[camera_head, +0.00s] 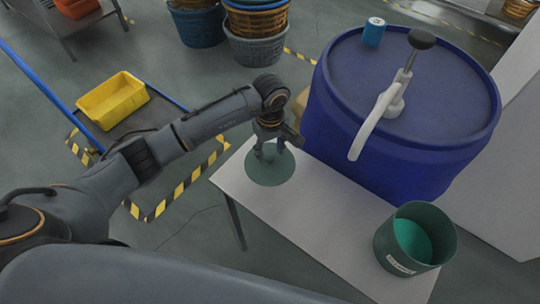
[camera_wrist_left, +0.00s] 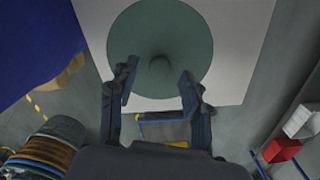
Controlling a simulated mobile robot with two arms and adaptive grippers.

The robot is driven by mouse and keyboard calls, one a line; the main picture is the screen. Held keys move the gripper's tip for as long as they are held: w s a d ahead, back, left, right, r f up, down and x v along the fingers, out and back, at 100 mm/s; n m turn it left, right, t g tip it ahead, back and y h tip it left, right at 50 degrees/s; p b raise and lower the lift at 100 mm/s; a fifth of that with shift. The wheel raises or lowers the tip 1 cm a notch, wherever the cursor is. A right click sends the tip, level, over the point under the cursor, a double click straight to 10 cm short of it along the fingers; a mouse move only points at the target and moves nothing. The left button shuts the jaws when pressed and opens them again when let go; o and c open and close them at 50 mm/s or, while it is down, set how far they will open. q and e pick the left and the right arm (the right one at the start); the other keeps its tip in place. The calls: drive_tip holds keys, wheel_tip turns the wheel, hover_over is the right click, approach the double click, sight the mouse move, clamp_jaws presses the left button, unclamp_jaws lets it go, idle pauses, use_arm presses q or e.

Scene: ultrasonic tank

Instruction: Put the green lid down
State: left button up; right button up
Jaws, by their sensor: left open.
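The green lid (camera_head: 268,174) is a flat round disc lying on the far left end of the white table (camera_head: 310,213). My left gripper (camera_head: 270,152) is just above the lid, pointing down. In the left wrist view the lid (camera_wrist_left: 160,30) fills the upper middle, with a small round knob (camera_wrist_left: 159,66) at its centre. The open fingers (camera_wrist_left: 158,88) stand apart on either side, below the knob in the picture, with nothing between them. A green pot (camera_head: 383,247) with a white label stands open at the near right end of the table, with bright green contents. My right gripper is not in view.
A large blue drum (camera_head: 400,150) with a pump (camera_head: 390,98) and a small blue can (camera_head: 374,32) on top stands close behind the table. A yellow bin (camera_head: 111,101) is at the left. The table between lid and pot is clear.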

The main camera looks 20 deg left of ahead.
sight(270, 157)
use_arm(q)
wheel_tip(270, 157, up, 9)
drive_tip(key=b, duration=0.1)
idle(0.7)
